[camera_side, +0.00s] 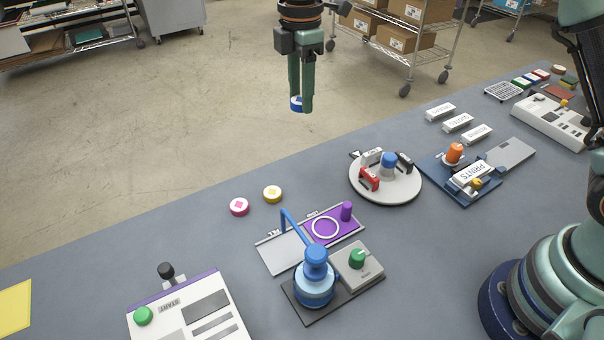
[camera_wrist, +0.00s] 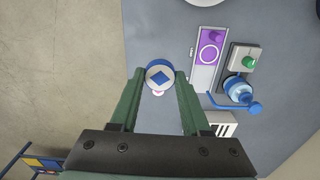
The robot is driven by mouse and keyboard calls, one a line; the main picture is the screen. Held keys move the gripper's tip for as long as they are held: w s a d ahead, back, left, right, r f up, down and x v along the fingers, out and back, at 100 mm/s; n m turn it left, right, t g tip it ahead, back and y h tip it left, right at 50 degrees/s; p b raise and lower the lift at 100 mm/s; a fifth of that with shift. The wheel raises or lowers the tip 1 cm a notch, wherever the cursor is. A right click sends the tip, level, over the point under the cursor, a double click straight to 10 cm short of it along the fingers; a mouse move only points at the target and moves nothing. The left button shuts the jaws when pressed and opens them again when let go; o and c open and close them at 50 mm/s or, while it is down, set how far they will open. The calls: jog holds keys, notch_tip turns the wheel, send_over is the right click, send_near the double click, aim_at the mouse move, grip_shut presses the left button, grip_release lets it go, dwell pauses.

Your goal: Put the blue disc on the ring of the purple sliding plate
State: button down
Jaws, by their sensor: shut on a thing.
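My gripper (camera_side: 302,108) is raised high above the bench in the side view, its fingers pointing down. It is shut on the blue disc (camera_side: 296,103), partly hidden by the fingers. In the wrist view the disc (camera_wrist: 159,75), white-faced with a blue diamond and blue rim, sits between the fingertips (camera_wrist: 159,84). The purple sliding plate (camera_side: 347,228) has a white ring (camera_side: 325,230) and a purple knob (camera_side: 346,211), and lies on a grey track (camera_side: 283,253). The plate also shows right of the disc in the wrist view (camera_wrist: 216,60). The ring looks empty.
A blue device with an arm (camera_side: 315,278) and a green-knobbed box (camera_side: 358,262) stand in front of the track. A pink disc (camera_side: 239,207) and a yellow disc (camera_side: 272,194) lie behind it. A round turntable (camera_side: 386,193) with several items stands at right.

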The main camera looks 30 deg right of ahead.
aim_at(301, 183)
notch_tip(301, 183, down, 20)
jog(key=shift+r, duration=0.2)
dwell(0.4)
jog(key=shift+f, duration=0.25)
jog(key=shift+c, duration=1.8)
grip_release()
